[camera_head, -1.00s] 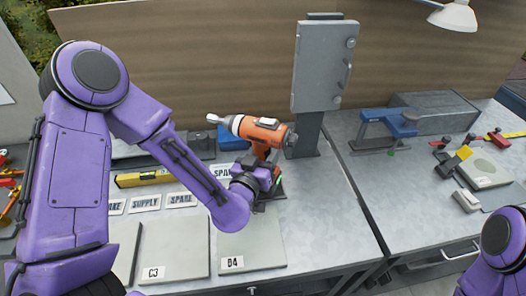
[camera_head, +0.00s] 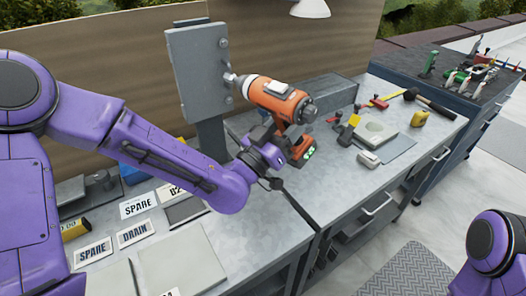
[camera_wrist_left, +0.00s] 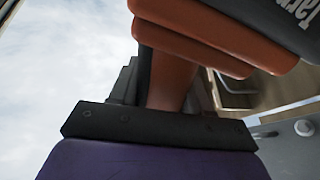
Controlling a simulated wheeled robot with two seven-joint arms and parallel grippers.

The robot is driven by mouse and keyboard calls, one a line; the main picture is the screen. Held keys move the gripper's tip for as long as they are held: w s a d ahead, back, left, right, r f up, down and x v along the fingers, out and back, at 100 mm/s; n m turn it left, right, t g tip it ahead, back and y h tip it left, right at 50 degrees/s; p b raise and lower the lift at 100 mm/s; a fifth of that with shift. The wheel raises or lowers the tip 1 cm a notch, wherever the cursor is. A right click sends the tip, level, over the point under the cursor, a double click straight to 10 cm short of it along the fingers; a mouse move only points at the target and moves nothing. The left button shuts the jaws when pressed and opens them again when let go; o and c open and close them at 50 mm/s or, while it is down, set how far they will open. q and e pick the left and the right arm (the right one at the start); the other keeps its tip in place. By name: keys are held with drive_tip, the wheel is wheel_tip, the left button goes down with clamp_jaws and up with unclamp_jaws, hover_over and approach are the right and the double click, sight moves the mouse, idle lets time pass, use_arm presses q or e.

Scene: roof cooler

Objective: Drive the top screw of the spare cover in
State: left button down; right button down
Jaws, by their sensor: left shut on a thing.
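An orange power drill (camera_head: 272,97) is in my left gripper (camera_head: 266,140), which is shut on its handle. The drill's silver nose points left to the right edge of an upright grey panel (camera_head: 201,75) on a post. Small round screw heads show along that edge, an upper one (camera_head: 223,43) and a lower one (camera_head: 229,98). The nose overlaps the edge between them; whether it touches is unclear. In the left wrist view the drill's orange body (camera_wrist_left: 205,32) fills the top, above my dark gripper (camera_wrist_left: 160,125). My right gripper is out of view.
A SPARE label (camera_head: 138,205) and other labels lie on the grey bench at left, beside flat plates. A grey block (camera_head: 325,93), a yellow-and-grey tool (camera_head: 347,130) and a hammer (camera_head: 432,102) are right of the drill. The bench front is mostly clear.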

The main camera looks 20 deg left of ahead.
use_arm(q)
drive_tip(key=shift+d+r+m+g+h+p, duration=0.2)
drive_tip(key=shift+r+m+h, duration=0.45)
drive_tip(key=shift+r+h, duration=0.95)
drive_tip(key=shift+d+r+m+g+h+p, duration=0.15)
drive_tip(key=shift+r+m+h, duration=0.75)
drive_tip(key=shift+r, duration=1.05)
drive_tip(key=shift+w+a+f+n+p, duration=0.1)
drive_tip(key=shift+w+a+n+p, duration=0.2)
drive_tip(key=shift+w+a, duration=0.45)
drive_tip(key=shift+s+a+b, duration=0.15)
drive_tip(key=shift+s+b, duration=0.05)
drive_tip(key=shift+b, duration=0.1)
